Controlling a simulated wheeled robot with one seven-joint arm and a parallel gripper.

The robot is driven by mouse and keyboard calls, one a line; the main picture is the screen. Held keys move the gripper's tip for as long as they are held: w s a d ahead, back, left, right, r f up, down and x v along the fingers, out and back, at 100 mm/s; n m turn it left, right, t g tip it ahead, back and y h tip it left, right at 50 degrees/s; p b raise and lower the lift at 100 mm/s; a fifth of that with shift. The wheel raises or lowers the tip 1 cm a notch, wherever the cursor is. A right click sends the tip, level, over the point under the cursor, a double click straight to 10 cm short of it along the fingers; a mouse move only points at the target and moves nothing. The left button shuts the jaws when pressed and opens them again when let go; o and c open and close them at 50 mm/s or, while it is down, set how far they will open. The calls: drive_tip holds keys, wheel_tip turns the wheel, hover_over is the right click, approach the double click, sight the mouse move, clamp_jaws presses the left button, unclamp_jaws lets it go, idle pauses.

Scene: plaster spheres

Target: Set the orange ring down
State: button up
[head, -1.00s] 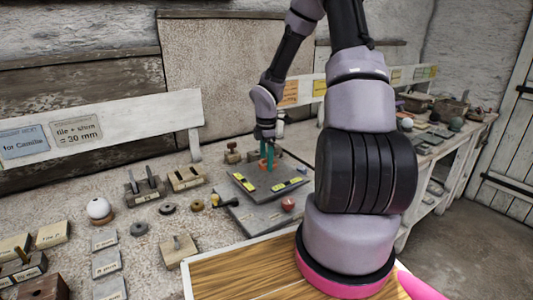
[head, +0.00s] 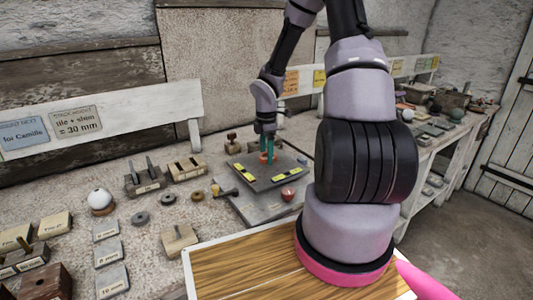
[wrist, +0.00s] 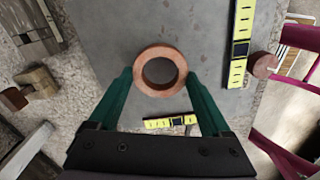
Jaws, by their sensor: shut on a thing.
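The orange ring (wrist: 142,72) is between the two green fingers of my gripper (wrist: 160,84) in the wrist view. The fingers are shut on its outer sides, and its hole shows grey surface below. In the head view the ring (head: 267,158) is small, at my gripper's fingertips (head: 267,152), over the far part of a dark grey plate (head: 262,184). I cannot tell whether the ring touches the plate or hangs just above it. Two yellow level strips (head: 246,172) lie on the plate, and they also show in the wrist view (wrist: 240,30).
A brass-ended dark tool (head: 222,191), grey and brown washers (head: 140,218), slotted blocks (head: 187,169) and a white ball (head: 100,198) stand to the left. A wooden board (head: 240,271) lies in front.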

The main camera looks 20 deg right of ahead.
drive_tip(key=shift+f, duration=0.65)
idle(0.6)
drive_tip(key=o, duration=1.1)
drive_tip(key=shift+r, duration=2)
